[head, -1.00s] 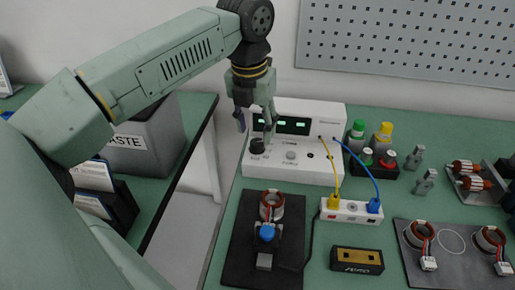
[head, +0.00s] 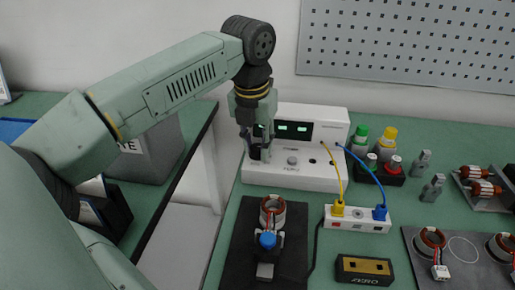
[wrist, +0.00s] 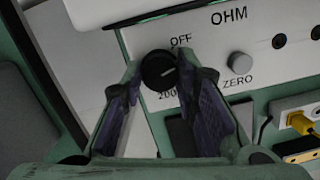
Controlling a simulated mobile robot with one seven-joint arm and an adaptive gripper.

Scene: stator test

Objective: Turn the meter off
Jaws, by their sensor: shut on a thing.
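The meter (head: 315,181) is a white box with a dark display and green lit digits, at the back of the green bench. Its black round knob (wrist: 158,70) sits at the left of the front panel, between the labels OFF and 200 in the wrist view. A pale line shows on the knob's face, but I cannot tell for sure which label it points to. My gripper (head: 257,150) points down at the knob, shut on it, with one dark finger pad on each side. In the head view the fingers mostly hide the knob.
A small ZERO knob (wrist: 239,63) is right of the black knob. Yellow and blue leads run from the meter to a white terminal block (head: 357,225). A dark mat with a copper-wound stator (head: 272,211) lies in front. Bottles (head: 386,142) stand to the right.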

